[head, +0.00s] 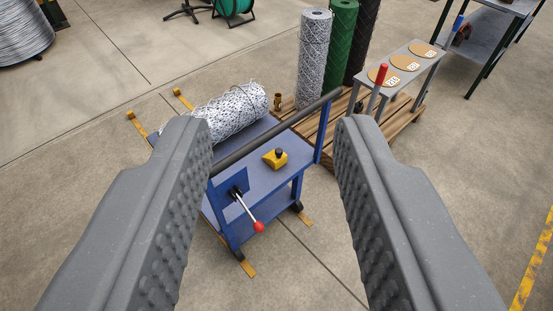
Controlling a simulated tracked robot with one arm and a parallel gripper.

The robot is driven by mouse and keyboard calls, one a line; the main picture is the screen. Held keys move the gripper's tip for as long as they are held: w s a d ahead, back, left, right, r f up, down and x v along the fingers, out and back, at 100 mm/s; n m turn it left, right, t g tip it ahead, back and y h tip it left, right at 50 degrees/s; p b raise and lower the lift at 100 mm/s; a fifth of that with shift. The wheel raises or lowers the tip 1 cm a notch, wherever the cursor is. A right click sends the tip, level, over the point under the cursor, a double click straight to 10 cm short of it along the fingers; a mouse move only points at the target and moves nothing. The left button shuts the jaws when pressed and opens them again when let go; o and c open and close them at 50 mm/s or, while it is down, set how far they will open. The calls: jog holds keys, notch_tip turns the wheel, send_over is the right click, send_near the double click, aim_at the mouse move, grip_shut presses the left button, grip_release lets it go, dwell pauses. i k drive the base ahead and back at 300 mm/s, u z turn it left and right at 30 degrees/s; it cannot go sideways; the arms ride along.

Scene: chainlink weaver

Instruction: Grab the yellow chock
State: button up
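My gripper (275,125) is open and empty, with one dark grey studded finger on each side of the picture. The chock shows in the gap between the fingers, farther off and apart from them. The left finger hides part of the blue bench.
A mesh roll (235,112) lies on the bench. A dark bar (285,127) crosses above the bench beside the chock. A red-knobbed lever (249,212) sticks out in front. Upright rolls (314,60) and a grey stand (412,60) are on a pallet (400,107) behind. Floor at the right is clear.

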aim_at(275, 158)
jog(key=k, duration=1.3)
jog(key=u, duration=0.6)
jog(key=i, duration=2.05)
jog(key=z, duration=0.6)
jog(key=i, duration=0.3)
jog(key=z, duration=0.3)
jog(key=k, duration=0.8)
jog(key=z, duration=0.2)
jog(key=i, duration=0.65)
jog(key=u, duration=0.05)
